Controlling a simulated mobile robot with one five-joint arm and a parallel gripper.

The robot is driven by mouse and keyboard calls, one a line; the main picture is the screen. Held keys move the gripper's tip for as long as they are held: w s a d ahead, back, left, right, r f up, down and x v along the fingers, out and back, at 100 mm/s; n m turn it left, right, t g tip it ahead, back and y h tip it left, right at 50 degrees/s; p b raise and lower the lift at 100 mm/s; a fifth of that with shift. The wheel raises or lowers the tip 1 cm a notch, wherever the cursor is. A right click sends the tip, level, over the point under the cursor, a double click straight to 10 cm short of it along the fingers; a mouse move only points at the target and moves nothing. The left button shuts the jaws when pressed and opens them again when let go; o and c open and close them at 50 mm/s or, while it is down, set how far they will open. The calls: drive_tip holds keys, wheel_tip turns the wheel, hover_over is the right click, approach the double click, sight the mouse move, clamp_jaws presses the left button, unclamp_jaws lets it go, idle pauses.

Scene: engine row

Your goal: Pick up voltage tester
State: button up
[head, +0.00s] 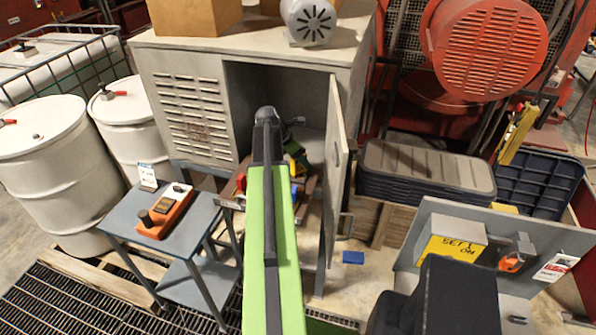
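I cannot pick out the voltage tester for certain. An orange device (165,212) with a black knob and a pale face lies on a small grey side table (195,232) at the left; it may be the tester. My green arm reaches up the middle of the head view to the open grey cabinet (190,105). Dark and green parts just right of the arm's top, inside the cabinet opening, look like my gripper (298,150). Its fingers are too small and covered to read. Small yellow, blue and red items (297,168) sit beside and below it, partly hidden by my arm.
The cabinet door (338,165) stands open just right of my arm. White drums (45,165) stand at the left. Stacked dark lids (425,172), a blue crate (540,185) and a grey panel with a yellow box (452,240) are at the right. A blue block (353,257) lies on the floor.

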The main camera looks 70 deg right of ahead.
drive_tip(key=shift+s+d+f, duration=0.15)
drive_tip(key=shift+d+f, duration=0.05)
drive_tip(key=shift+f, duration=0.4)
drive_tip(key=shift+r, duration=0.2)
clamp_jaws()
drive_tip(key=shift+r+p, duration=0.25)
drive_tip(key=shift+p, duration=0.15)
wheel_tip(320, 180, up, 7)
drive_tip(key=p, duration=0.7)
drive_tip(key=w+a, duration=1.2)
drive_tip(key=a, duration=0.1)
drive_tip(key=shift+a+f, duration=0.25)
